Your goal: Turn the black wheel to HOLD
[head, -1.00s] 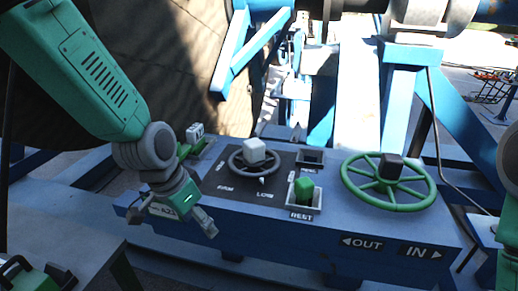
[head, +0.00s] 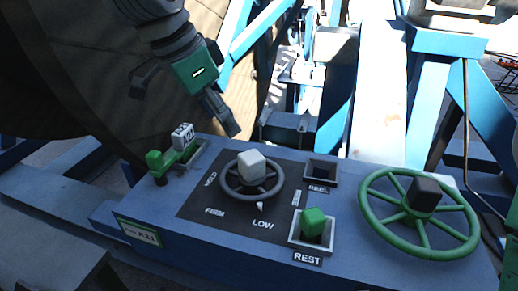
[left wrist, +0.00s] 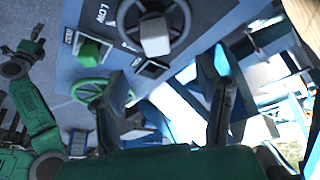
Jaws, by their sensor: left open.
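The black wheel (head: 229,188) sits on a dark plate on the blue console, with a pale block-shaped knob (head: 252,165) on it. Its white pointer (head: 259,206) is just above the word LOW. FIRM is at lower left, and a blurred label that may be HOLD (head: 211,179) is at left. My left gripper (head: 185,108) is open and empty, above and behind the wheel, apart from it. The wheel also shows at the top of the left wrist view (left wrist: 127,30), beyond the open fingers. My right gripper (left wrist: 25,48) shows small at left there; its jaw state is unclear.
A green handwheel (head: 420,250) with a black knob stands at right. A green block (head: 313,222) sits in the REST socket; the REEL socket (head: 321,172) is behind it. Blue frame beams rise behind.

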